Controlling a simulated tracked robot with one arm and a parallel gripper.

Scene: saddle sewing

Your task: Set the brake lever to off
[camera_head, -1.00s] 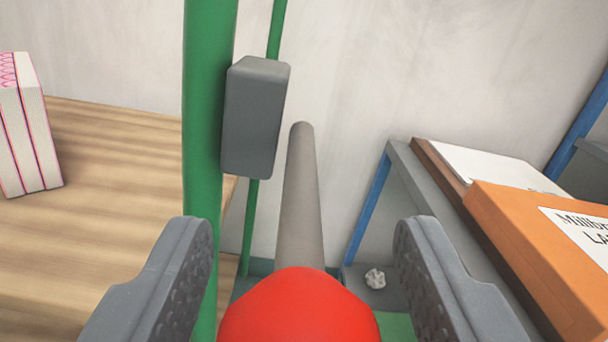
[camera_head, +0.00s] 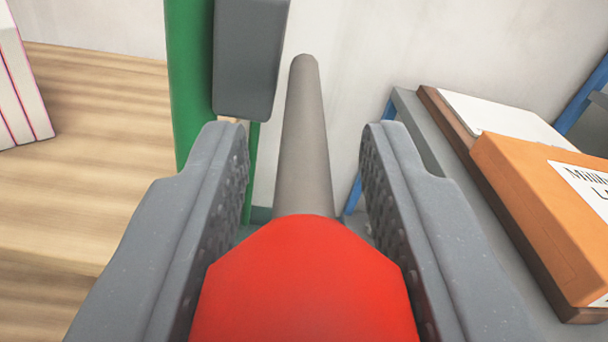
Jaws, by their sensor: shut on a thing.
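The brake lever is a grey rod (camera_head: 305,140) with a red knob (camera_head: 305,280) at its near end. The rod runs away from me, to the right of a dark grey box (camera_head: 248,60) on a green post (camera_head: 190,80). My gripper (camera_head: 305,165) has one finger on each side of the lever and is shut on the red knob, low in the picture. The fingertips reach past the knob along the rod, with gaps between them and the rod. The lower part of the knob is cut off by the picture's edge.
A wooden table (camera_head: 90,150) with a white and pink block (camera_head: 22,90) is on the left. On the right, a grey table (camera_head: 405,100) with blue legs bears an orange box (camera_head: 530,200) and a brown board with a white sheet (camera_head: 500,115). A pale wall is behind.

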